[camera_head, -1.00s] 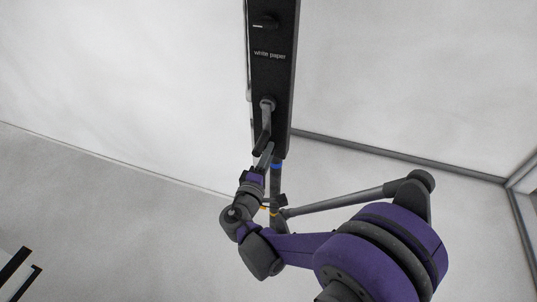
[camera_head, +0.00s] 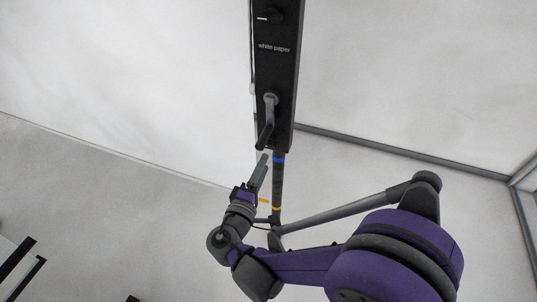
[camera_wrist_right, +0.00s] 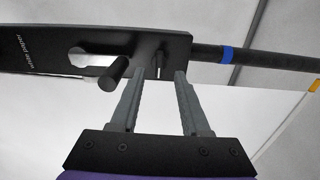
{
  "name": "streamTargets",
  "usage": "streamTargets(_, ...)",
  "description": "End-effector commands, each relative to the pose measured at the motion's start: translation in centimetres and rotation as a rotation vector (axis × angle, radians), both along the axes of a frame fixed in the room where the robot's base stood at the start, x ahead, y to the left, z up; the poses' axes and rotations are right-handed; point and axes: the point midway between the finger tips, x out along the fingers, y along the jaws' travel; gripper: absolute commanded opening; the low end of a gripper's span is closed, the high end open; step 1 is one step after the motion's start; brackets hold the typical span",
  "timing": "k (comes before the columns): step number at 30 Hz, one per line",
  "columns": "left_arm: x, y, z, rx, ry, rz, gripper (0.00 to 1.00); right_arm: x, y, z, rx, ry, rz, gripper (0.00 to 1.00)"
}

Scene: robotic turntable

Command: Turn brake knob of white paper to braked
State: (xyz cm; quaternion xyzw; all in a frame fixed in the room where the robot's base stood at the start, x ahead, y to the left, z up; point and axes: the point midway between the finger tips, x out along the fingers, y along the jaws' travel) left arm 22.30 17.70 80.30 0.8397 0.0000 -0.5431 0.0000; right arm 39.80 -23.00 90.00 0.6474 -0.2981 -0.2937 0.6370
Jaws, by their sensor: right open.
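A tall black panel (camera_head: 275,70) labelled "white paper" hangs in the upper middle of the head view. A dark knob (camera_head: 268,16) with a white mark sits near its top. A grey crank handle (camera_head: 266,125) hangs lower down. My right gripper (camera_head: 263,162) is just below the panel's lower end. In the right wrist view, my right gripper (camera_wrist_right: 158,75) is open with nothing held. A small dark knob (camera_wrist_right: 158,60) on the panel (camera_wrist_right: 135,45) shows between its fingertips, beside the crank handle (camera_wrist_right: 114,73). I cannot tell any touch. My left gripper is not in view.
A dark pole (camera_head: 278,185) with a blue band runs down from the panel. A white backdrop (camera_head: 150,80) fills the space behind. Grey frame bars (camera_head: 420,163) stand at the right. Open floor (camera_head: 90,200) lies to the left.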

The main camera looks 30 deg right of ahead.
Motion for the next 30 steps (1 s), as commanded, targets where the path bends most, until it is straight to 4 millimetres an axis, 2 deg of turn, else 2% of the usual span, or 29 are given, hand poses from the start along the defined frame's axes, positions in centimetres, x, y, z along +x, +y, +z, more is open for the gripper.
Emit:
streamTargets(3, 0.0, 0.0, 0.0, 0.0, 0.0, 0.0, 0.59, -1.2, 1.6, 0.0, 0.001, 0.001, 0.004, 0.46)
streamTargets(10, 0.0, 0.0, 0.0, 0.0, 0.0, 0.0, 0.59, -2.2, 2.6, 0.0, 0.0, 0.0, 0.0, 0.46)
streamTargets(25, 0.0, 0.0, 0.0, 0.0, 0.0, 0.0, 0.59, -2.3, 2.5, 0.0, 0.003, 0.001, -0.002, 0.46)
streamTargets(30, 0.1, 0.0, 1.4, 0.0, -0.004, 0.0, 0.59, -3.2, 0.5, -0.1, 0.115, 0.068, -0.035, 0.46)
